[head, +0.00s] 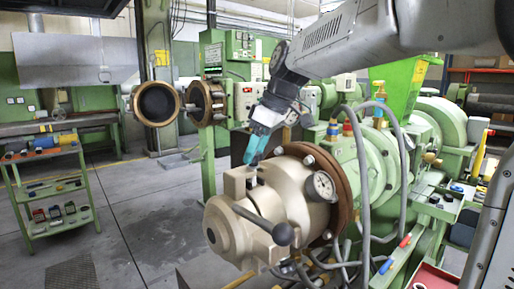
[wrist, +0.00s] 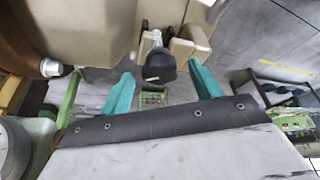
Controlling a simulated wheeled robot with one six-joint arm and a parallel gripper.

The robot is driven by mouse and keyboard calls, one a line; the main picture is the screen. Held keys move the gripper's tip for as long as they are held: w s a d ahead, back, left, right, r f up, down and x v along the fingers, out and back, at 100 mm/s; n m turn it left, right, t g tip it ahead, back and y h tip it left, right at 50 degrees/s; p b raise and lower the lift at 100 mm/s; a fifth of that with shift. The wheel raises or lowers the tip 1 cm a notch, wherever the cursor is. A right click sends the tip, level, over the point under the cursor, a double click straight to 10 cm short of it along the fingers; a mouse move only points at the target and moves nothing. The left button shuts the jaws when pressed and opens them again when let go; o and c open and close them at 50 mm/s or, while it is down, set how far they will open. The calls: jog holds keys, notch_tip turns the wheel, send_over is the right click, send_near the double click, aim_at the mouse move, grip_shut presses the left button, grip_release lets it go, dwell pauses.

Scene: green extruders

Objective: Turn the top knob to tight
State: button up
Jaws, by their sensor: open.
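The extruder head (head: 262,209) is a beige metal body in the head view, with a notch between raised blocks on its top. In the wrist view a small dark knob (wrist: 160,66) with a white line on it sits by a gap between beige blocks. My gripper (head: 251,160) comes down from above at the notch, with teal fingers. In the wrist view my gripper (wrist: 160,74) is open, one finger on each side of the knob, with gaps visible. I cannot tell how deep the fingers reach. The knob is hard to make out in the head view.
A green tool cart (head: 50,190) stands left; the floor between is open.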

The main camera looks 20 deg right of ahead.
jog(key=c, duration=1)
